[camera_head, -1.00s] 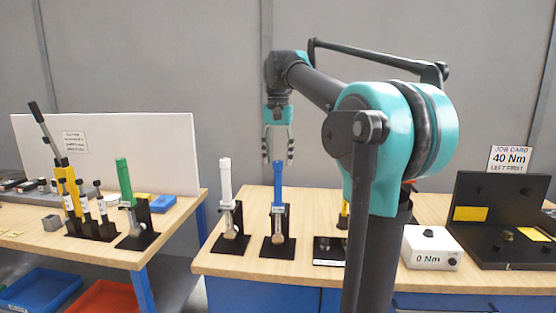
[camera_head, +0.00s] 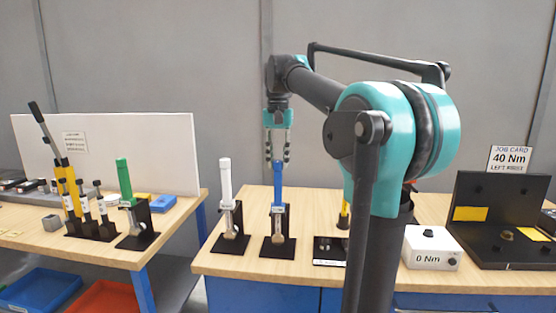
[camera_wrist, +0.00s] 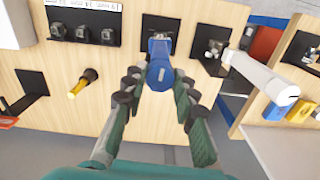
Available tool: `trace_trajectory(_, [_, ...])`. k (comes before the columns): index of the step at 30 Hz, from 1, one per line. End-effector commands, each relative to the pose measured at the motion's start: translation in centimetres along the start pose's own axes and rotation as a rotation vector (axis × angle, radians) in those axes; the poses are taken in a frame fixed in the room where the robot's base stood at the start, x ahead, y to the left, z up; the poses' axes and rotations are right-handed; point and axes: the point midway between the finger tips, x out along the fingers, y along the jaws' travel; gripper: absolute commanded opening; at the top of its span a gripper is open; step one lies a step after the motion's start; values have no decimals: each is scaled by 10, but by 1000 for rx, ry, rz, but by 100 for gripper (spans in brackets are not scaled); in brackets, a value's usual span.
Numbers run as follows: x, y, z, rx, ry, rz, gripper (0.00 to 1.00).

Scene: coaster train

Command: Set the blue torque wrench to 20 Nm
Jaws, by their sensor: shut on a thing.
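The blue torque wrench (camera_head: 278,185) stands upright in a black stand (camera_head: 278,245) on the wooden bench. My gripper (camera_head: 278,158) points straight down over it, with its fingers on either side of the top of the blue handle, shut on it. In the wrist view the blue handle end (camera_wrist: 160,74) lies between the two dark-padded fingers (camera_wrist: 157,88). The scale and its setting cannot be read in either view.
A white wrench (camera_head: 225,185) stands left of the blue one, and a green one (camera_head: 124,180) on the left table. A box reading 0 Nm (camera_head: 432,246) and a job card reading 40 Nm (camera_head: 509,158) are at the right. A yellow-handled tool (camera_head: 344,215) stands nearby.

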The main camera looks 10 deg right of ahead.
Motion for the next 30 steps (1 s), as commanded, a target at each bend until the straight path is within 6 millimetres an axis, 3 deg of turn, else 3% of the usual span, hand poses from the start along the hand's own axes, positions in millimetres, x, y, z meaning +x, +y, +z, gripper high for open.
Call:
trace_trajectory(8, [0, 0, 0, -178, 0, 0, 0])
trace_trajectory(17, [0, 0, 0, -196, 0, 0, 0])
trace_trajectory(18, [0, 0, 0, -196, 0, 0, 28])
trace_trajectory(21, [0, 0, 0, -195, 0, 0, 41])
trace_trajectory(23, [0, 0, 0, -195, 0, 0, 48])
trace_trajectory(30, [0, 0, 0, -195, 0, 0, 49])
